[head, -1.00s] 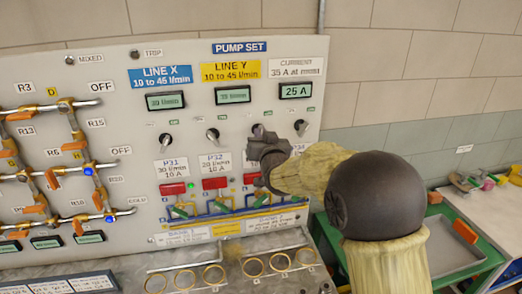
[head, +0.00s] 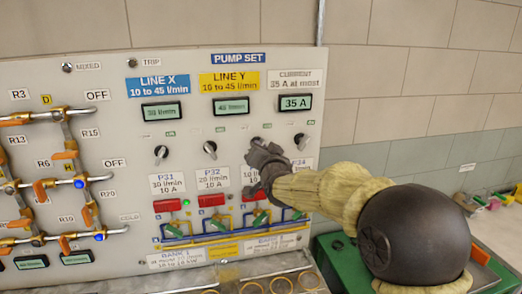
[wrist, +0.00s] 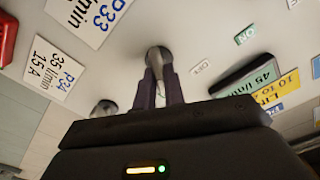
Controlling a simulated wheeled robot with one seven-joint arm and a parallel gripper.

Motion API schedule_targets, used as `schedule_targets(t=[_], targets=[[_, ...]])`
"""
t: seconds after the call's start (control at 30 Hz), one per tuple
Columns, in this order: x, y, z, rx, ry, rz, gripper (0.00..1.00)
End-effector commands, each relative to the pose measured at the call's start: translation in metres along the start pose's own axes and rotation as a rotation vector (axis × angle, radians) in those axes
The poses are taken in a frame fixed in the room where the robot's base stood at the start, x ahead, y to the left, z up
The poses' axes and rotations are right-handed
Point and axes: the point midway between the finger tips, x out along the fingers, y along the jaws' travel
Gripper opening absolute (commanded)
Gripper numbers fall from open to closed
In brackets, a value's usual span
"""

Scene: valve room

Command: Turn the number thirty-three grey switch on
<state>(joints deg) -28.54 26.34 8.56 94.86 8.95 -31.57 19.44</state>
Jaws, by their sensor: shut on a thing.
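The grey switch above the P33 label (wrist: 92,18) shows in the wrist view as a grey knob (wrist: 159,57). The two fingers of my gripper (wrist: 161,84) stand either side of its handle, shut on it. In the head view my gripper (head: 258,150) covers most of this switch and part of its label. A green ON mark (wrist: 246,37) and a white OFF mark (wrist: 200,67) lie to the right of the knob in the wrist view. The LINE Y display (head: 232,106) reads 45 l/min and the CURRENT display (head: 295,102) reads 35 A.
Neighbouring grey switches stand at P31 (head: 160,153), P32 (head: 209,150) and P34 (head: 301,141). Red blocks and green-handled valves sit below, partly behind my gripper. A pipe network (head: 62,160) fills the panel's left. A green-edged tray (head: 335,262) stands at lower right.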

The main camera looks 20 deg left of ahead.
Motion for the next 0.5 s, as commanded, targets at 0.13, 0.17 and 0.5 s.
schedule_targets(t=[0.13,0.17,0.5], targets=[[0.0000,0.0001,0.0007,0.002,-0.001,0.000,0.27],[0.0000,0.0000,0.0007,0.002,-0.001,0.000,0.33],[-0.0014,0.0001,0.0004,0.000,0.000,0.000,0.33]])
